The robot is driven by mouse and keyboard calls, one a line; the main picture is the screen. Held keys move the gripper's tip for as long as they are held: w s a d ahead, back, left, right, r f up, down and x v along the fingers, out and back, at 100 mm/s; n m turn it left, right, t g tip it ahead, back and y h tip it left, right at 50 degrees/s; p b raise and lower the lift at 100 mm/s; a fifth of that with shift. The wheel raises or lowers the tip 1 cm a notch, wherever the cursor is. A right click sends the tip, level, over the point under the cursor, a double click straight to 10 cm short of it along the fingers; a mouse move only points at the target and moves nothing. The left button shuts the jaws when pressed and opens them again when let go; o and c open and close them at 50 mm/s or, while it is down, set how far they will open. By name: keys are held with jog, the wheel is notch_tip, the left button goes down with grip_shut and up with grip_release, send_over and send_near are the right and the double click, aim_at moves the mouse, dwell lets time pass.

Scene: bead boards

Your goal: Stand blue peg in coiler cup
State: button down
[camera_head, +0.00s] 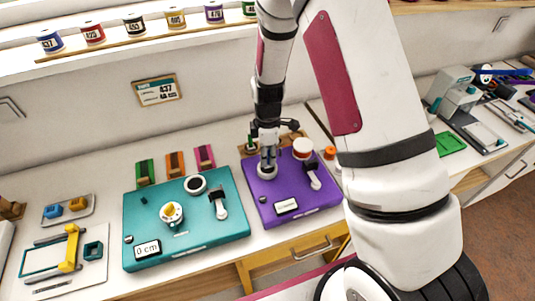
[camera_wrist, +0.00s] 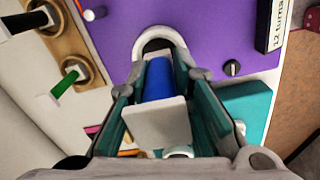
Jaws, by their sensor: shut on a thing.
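The purple board (camera_head: 262,205) lies on the counter, and it fills the upper part of the wrist view (camera_wrist: 215,35). A white ring-shaped cup with a dark opening, which I take for the coiler cup (camera_head: 267,173), sits near its left edge; its rim arches behind the peg in the wrist view (camera_wrist: 158,33). My gripper (camera_head: 268,150) points down over this cup. It is shut on the blue peg (camera_wrist: 158,80), which shows between the fingers. A pale flat piece (camera_wrist: 157,124) covers part of the peg. I cannot tell whether the peg's lower end is inside the cup.
A teal board (camera_head: 215,240) with a knob and a dark-handled lever lies to the left. A wooden holder with green and black pegs (camera_wrist: 65,55) stands close beside the purple board.

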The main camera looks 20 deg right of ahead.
jog(key=shift+f, duration=0.15)
jog(key=shift+f, duration=0.55)
jog(key=shift+f+b, duration=0.3)
jog(key=shift+f, duration=0.05)
dwell(0.4)
jog(key=c, duration=1.3)
grip_release()
jog(key=shift+c, duration=0.2)
jog(key=shift+r+p, duration=1.05)
jog(key=shift+r, duration=2.5)
